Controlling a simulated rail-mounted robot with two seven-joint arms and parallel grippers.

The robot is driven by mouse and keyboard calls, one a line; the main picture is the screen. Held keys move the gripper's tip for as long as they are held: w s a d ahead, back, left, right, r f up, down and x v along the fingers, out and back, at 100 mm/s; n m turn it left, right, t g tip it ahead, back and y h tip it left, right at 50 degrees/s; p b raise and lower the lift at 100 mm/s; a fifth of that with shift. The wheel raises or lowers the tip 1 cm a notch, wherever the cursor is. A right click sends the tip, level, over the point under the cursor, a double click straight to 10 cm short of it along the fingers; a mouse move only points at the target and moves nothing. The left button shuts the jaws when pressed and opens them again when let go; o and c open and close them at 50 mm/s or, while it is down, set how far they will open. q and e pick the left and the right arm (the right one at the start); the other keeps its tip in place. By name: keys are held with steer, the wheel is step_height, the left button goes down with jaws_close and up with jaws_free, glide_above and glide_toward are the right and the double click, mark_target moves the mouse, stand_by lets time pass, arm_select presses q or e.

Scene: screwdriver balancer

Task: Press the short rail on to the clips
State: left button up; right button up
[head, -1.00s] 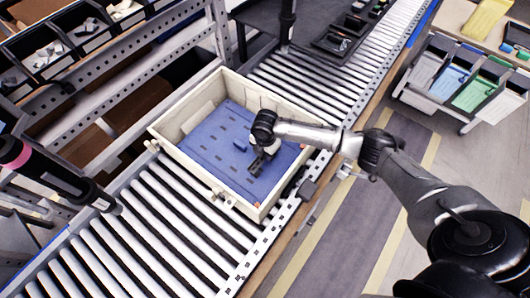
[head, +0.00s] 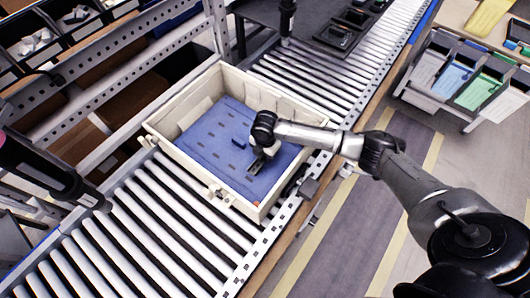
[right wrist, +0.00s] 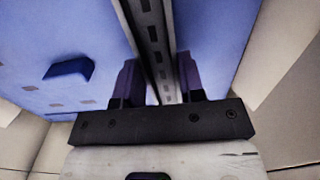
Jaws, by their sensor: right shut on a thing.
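The short rail (right wrist: 154,42) is a dark grey slotted strip in the right wrist view. My right gripper (right wrist: 156,85) is shut on it, one finger on each side. In the head view my right gripper (head: 259,162) is low inside the crate, close above the blue panel (head: 210,140). Part of the rail (head: 256,167) shows beneath it. I cannot make out the clips under the rail, nor whether the rail touches them. My left gripper cannot be made out in the head view; a dark arm part shows at the left edge.
The cream crate (head: 180,172) stands on the roller conveyor (head: 150,235), its walls around the panel. A small blue block (right wrist: 70,70) stands on the panel, left of the rail. A metal shelf frame (head: 90,100) with bins runs along the left. Rollers before the crate are clear.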

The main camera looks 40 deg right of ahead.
arm_select(q)
steer(key=shift+a, duration=0.1)
arm_select(e)
steer(key=shift+f, duration=0.25)
arm_select(q)
steer(key=shift+d+r, duration=0.1)
steer(key=shift+d, duration=0.1)
arm_select(e)
steer(key=shift+f, duration=0.25)
arm_select(q)
steer(key=shift+a, duration=0.2)
arm_select(e)
steer(key=shift+f, duration=0.15)
stand_by(0.5)
steer(key=shift+f, duration=0.15)
arm_select(q)
steer(key=shift+d, duration=0.15)
stand_by(0.4)
steer(key=shift+r+p, duration=0.3)
steer(key=shift+p, duration=0.1)
arm_select(e)
steer(key=o, duration=1.1)
